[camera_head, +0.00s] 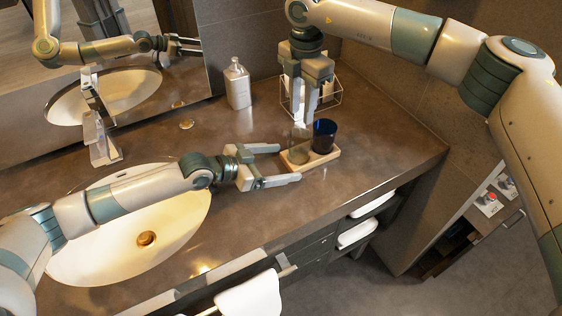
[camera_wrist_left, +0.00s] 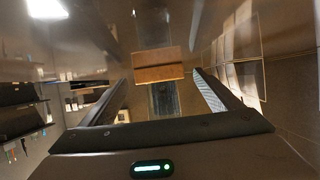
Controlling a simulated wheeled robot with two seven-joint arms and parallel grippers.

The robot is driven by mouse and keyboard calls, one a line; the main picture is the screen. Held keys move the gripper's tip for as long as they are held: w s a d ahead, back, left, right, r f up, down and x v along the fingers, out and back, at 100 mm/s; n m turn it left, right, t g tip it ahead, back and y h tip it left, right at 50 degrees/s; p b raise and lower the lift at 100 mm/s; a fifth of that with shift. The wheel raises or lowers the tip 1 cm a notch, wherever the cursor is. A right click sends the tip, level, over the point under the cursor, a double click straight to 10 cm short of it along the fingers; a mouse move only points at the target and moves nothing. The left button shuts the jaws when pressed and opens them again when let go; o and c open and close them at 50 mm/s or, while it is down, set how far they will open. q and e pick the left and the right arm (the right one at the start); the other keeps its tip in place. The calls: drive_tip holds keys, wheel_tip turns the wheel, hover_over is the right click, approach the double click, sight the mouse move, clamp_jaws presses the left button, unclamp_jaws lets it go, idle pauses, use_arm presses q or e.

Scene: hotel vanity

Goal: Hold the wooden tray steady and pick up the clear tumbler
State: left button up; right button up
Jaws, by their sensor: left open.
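The wooden tray (camera_head: 328,156) lies on the counter. The clear tumbler (camera_head: 299,151) stands at its left end and a dark blue tumbler (camera_head: 324,136) at its right. My left gripper (camera_head: 288,163) is open at the tray's left end, one finger on either side; contact is unclear. In the left wrist view, the tray (camera_wrist_left: 160,73) shows as a wooden block between the open fingers (camera_wrist_left: 160,92), with a see-through shape beside it. My right gripper (camera_head: 304,118) points down just above the clear tumbler. Whether its fingers are apart or touch the tumbler is unclear.
A wire rack (camera_head: 328,99) stands behind the tray near the wall. A pale bottle (camera_head: 237,84) stands farther left. The sink (camera_head: 165,235) and faucet (camera_head: 100,140) are at the left, below a mirror. The counter's right side is clear.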

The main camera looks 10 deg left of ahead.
use_arm(q)
drive_tip(key=shift+w+d+f, duration=0.1)
drive_tip(key=shift+d, duration=0.05)
drive_tip(key=shift+c, duration=0.6)
drive_tip(key=c, duration=1)
drive_tip(key=shift+c, duration=0.5)
use_arm(e)
drive_tip(key=o, duration=1)
drive_tip(key=shift+s+a+f, duration=0.1)
drive_tip(key=shift+f, duration=0.1)
drive_tip(key=shift+o, duration=0.2)
drive_tip(key=shift+s+a+f+m+t+h, duration=0.25)
drive_tip(key=shift+a+f+m+t+h, duration=0.25)
drive_tip(key=shift+t+h, duration=0.35)
drive_tip(key=shift+s+a+f+m+t+h, duration=0.3)
drive_tip(key=shift+f+t+h, duration=0.3)
drive_tip(key=shift+h, duration=0.45)
drive_tip(key=shift+w, duration=0.1)
